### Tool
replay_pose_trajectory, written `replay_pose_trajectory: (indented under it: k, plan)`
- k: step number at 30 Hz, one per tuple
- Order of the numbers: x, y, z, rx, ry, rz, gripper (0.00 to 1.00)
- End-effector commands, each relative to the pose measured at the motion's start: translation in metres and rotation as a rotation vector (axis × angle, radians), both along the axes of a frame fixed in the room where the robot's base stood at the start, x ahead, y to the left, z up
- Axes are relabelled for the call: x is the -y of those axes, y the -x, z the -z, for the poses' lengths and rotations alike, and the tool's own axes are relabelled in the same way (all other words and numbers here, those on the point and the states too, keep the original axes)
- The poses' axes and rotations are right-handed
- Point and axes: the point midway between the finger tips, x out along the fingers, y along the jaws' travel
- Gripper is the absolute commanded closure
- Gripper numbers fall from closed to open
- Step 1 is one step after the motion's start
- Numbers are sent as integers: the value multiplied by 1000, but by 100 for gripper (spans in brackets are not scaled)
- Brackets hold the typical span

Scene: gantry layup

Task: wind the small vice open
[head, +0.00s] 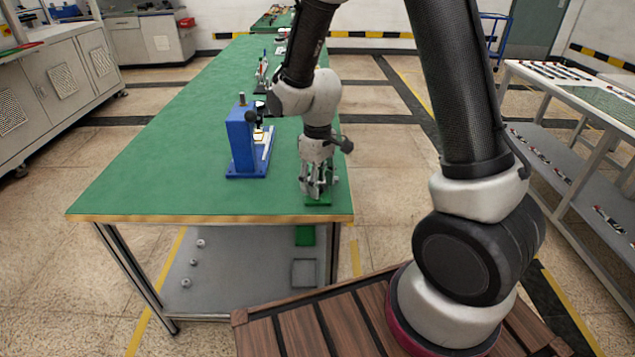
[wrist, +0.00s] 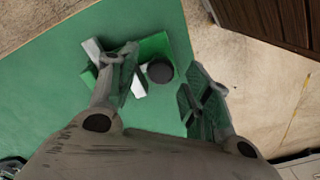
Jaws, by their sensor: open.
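The small vice (wrist: 155,46) has a green body, light grey jaw pieces and a round black knob (wrist: 161,72). In the head view its green base (head: 318,201) shows at the table's near right corner, mostly hidden by my gripper (head: 318,186). My gripper points down over it. In the wrist view my gripper (wrist: 160,70) is open, with one finger on each side of the black knob. The left finger covers part of the pale jaw pieces; a gap shows between the right finger and the knob. I cannot tell whether either finger touches the vice.
A blue upright fixture (head: 241,140) with a black knob stands on the green table (head: 150,190), left of my gripper. More tools lie farther back. The table's front edge is close to the vice. A white shelf rack (head: 575,95) stands at right.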

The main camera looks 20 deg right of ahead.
Motion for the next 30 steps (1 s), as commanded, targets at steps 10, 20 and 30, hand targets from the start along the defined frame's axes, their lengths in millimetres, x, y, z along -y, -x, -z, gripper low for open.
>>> replay_pose_trajectory:
  k: [10, 20, 30]
  plan:
    - [-1, -1, -70, 6, -2, 0, 51]
    - [0, -1, -114, 2, 0, 0, 51]
    - [0, 0, -115, 1, -1, 0, 51]
